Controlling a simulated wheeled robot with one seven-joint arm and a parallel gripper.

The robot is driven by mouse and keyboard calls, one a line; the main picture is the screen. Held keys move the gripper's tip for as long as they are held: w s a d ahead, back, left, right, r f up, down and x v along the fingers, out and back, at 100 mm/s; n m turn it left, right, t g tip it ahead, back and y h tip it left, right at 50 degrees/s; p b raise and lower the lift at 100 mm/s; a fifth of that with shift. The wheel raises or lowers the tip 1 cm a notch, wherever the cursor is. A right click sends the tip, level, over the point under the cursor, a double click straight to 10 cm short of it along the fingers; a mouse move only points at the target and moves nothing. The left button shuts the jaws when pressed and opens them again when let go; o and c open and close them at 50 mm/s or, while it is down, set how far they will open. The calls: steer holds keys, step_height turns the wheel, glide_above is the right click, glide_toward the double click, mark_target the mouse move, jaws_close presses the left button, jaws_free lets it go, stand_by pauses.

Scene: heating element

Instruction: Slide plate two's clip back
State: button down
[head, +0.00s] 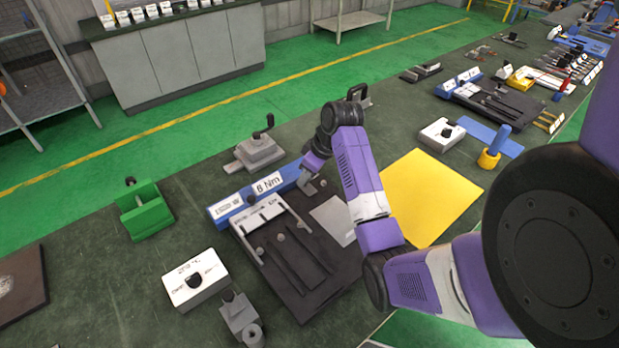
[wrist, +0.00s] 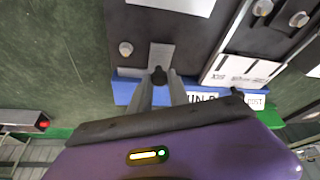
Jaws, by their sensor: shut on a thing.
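In the wrist view, the two fingers of my gripper (wrist: 160,82) are closed around a small dark knob (wrist: 158,74) on a flat grey metal clip (wrist: 160,56). The clip lies at the edge of a dark plate (wrist: 185,28) with a bolt head and a white label on it. I cannot read which plate number this is. In the head view, my gripper (head: 311,184) is low at the far right corner of the dark fixture (head: 305,292), beside the blue label strip. My fingertips and the clip are small there and partly hidden by my wrist.
The blue strip (head: 228,206) with an "8 Nm" label runs along the fixture's back edge. A grey vise-like block (head: 259,152) stands behind it. A green block (head: 145,212) and a white box (head: 195,280) stand left. A yellow mat (head: 430,190) lies clear at right.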

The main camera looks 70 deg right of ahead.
mark_target(314, 188)
steer(key=c, duration=1.2)
jaws_free()
steer(key=shift+w+d, duration=0.1)
steer(key=shift+w, duration=0.1)
steer(key=shift+c, duration=0.2)
steer(key=v, duration=0.8)
steer(key=shift+b, duration=0.4)
steer(key=shift+w, duration=0.1)
